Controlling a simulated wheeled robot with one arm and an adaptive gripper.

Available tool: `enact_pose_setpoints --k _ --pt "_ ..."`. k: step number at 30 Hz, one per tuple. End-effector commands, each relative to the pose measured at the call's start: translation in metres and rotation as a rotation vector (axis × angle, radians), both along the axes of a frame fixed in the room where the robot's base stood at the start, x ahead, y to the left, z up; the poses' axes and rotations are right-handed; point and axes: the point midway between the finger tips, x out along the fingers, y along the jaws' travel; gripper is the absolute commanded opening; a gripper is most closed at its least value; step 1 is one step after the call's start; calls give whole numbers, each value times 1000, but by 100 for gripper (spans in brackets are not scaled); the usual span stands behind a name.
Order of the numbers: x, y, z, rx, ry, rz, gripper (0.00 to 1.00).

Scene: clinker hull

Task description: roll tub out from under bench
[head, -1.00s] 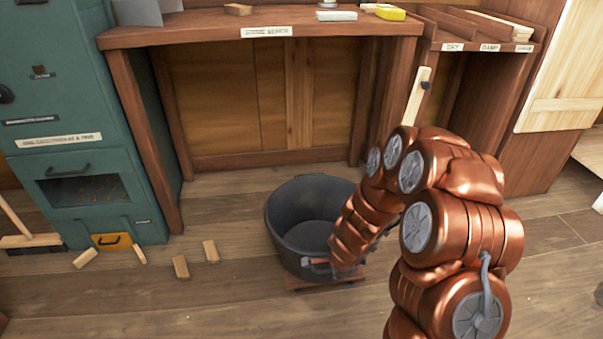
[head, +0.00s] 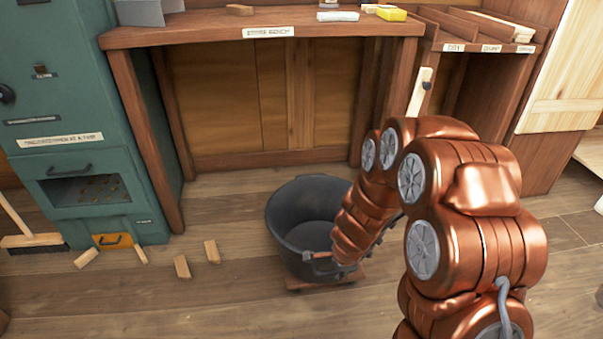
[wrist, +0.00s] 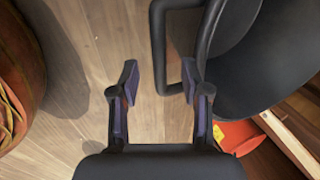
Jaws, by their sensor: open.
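The black tub (head: 285,225) stands upright on a low reddish wooden dolly (head: 300,283), on the floor just in front of the bench (head: 200,38). My gripper (head: 318,263) is low at the tub's near side, partly hidden by my copper arm. The tub (wrist: 265,75) fills the upper right there. A dark loop handle (wrist: 188,72) on its side reaches down to the right fingertip; I cannot tell whether they touch.
Wooden blocks (head: 182,266) lie on the floor left of the tub. A green cabinet (head: 80,190) and a broom (head: 30,241) are at the left. Labelled shelving (head: 485,100) stands at the right. The floor between blocks and tub is clear.

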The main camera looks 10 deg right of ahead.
Motion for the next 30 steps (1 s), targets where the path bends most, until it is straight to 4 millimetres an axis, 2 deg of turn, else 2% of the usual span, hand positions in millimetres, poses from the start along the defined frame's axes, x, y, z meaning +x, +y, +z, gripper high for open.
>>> enact_pose_setpoints --k 15,26,30 --pt "-18 0 54 -1 -2 1 47" --pt "-25 1 75 2 2 8 47" --pt "-30 10 106 14 5 70 47"
